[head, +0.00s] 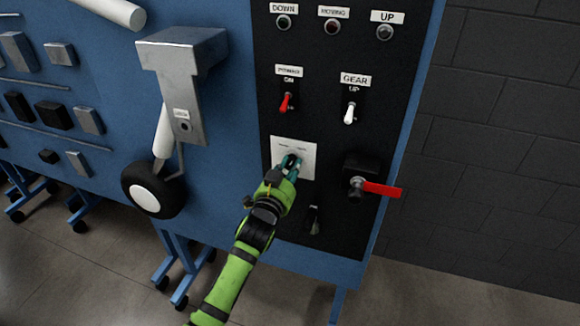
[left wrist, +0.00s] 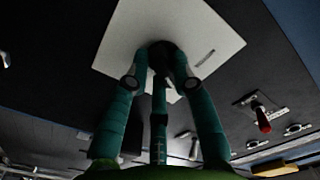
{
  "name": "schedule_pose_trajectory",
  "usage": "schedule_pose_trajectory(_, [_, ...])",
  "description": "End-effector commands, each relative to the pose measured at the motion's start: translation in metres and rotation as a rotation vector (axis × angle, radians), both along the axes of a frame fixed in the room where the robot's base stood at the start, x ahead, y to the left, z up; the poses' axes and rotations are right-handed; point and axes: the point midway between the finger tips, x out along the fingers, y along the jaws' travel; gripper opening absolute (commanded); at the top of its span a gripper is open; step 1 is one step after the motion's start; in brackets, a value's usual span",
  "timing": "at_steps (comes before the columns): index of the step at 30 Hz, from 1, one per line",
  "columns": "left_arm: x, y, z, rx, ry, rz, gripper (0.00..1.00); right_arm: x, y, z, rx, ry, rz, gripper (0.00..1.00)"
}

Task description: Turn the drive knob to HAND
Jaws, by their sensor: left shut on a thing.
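A white plate (head: 307,151) with small unreadable labels is fixed on the black control panel, and it also shows in the left wrist view (left wrist: 205,30). The dark drive knob (left wrist: 160,48) stands at the middle of this plate. My left gripper (head: 289,166) reaches up from below with its teal fingers closed around the knob. In the left wrist view the fingers (left wrist: 160,66) sit on both sides of the knob and hide much of it. Which way the knob points cannot be told. My right gripper is not in view.
Above the plate are a red toggle switch (head: 286,103) and a white gear switch (head: 350,113). A red-handled lever (head: 380,189) juts out to the right. A grey bracket (head: 185,75) and a wheel (head: 150,190) stick out on the left.

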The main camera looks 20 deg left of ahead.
Motion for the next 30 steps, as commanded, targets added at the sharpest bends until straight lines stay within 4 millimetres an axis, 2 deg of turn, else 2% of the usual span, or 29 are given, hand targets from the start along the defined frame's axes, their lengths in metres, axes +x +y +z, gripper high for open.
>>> schedule_pose_trajectory(19, [0.0002, 0.0002, 0.0002, 0.059, -0.003, 0.000, 0.00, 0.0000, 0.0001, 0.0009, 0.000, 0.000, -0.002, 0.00])
schedule_pose_trajectory(20, [0.0002, 0.0002, 0.0002, 0.059, -0.003, 0.000, 0.37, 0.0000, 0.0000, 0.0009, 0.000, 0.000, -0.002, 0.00])
schedule_pose_trajectory(21, [0.0002, 0.0003, 0.0001, 0.059, -0.003, 0.000, 0.49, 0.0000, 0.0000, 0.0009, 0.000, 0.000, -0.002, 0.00])
schedule_pose_trajectory(30, [0.0000, 0.0003, -0.0001, 0.056, -0.002, 0.000, 0.49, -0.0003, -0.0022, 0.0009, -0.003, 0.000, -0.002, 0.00])
